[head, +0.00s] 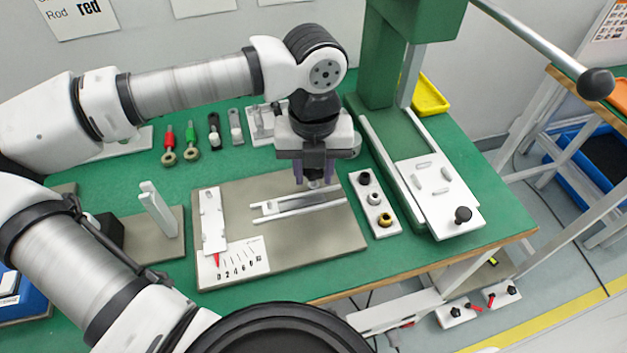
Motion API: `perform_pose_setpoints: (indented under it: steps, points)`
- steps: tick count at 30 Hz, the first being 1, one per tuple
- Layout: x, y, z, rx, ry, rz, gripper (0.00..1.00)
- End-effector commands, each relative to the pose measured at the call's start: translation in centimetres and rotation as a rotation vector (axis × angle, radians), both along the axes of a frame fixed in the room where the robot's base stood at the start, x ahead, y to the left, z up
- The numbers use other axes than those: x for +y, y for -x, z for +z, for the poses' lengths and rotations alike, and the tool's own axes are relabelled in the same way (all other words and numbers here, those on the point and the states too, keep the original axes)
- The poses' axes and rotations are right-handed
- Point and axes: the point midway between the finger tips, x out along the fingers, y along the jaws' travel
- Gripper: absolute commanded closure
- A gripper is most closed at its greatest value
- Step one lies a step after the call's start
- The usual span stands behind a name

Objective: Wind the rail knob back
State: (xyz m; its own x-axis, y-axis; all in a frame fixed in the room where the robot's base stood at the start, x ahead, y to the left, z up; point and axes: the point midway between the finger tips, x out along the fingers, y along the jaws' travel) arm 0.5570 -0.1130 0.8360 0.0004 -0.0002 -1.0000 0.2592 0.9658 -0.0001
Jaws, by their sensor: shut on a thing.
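My gripper (314,176) points down over the grey-brown board (345,238) in the middle of the green bench. Its purple-grey fingers are shut on a small grey piece at the far edge of the silver rail (290,209). I take this piece to be the rail knob; the fingers hide most of it. The rail lies slanted across the right half of the board. A white slider plate (212,222) with a red pointer (216,259) stands at the board's left, above a printed number scale (240,268).
Right of the board is a white strip (374,204) with black, white and brass rings. Beyond it a green press stands over a white plate (438,195) with a black knob (463,215). Several red-, green- and dark-handled tools (191,143) lie behind.

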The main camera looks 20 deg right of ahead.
Motion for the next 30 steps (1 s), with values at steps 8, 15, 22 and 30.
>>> perform_pose_setpoints:
  steps: [8, 15, 22, 30]
  points:
    - [0.01, -0.08, -0.41, -0.002, -0.001, -0.260, 0.89]
    - [0.00, -0.07, -0.30, -0.002, 0.000, -0.488, 0.89]
    - [0.00, -0.04, -0.24, -0.001, 0.000, -0.708, 0.90]
    - [0.02, -0.05, -0.11, -0.001, 0.000, -0.926, 0.89]
